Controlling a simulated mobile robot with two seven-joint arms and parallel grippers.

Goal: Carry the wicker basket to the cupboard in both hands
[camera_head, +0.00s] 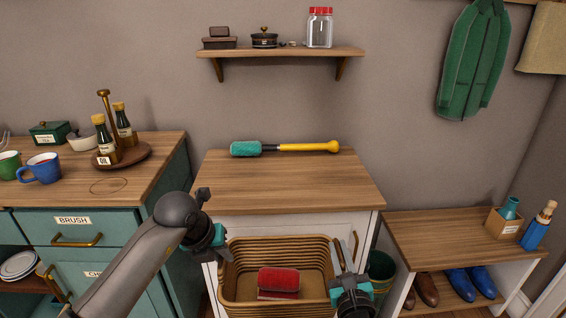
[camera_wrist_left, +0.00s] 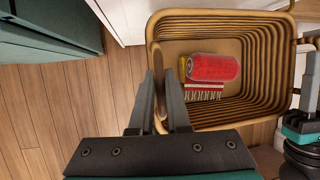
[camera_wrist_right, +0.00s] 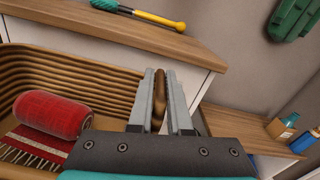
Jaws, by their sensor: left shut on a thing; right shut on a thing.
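The wicker basket (camera_head: 240,308) hangs level in front of the white cupboard (camera_head: 290,224) with the wooden top. My left gripper (camera_head: 226,252) is shut on the basket's left handle, which also shows in the left wrist view (camera_wrist_left: 157,85). My right gripper (camera_head: 344,262) is shut on the right handle, seen in the right wrist view (camera_wrist_right: 159,88). The left wrist view shows wooden floor below the basket's side.
A teal-headed brush with a yellow handle (camera_head: 290,148) lies along the back of the cupboard top; the front of that top is clear. A teal cabinet (camera_head: 90,225) stands at left, a shoe bench (camera_head: 450,240) at right. A wall shelf (camera_head: 280,52) hangs above.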

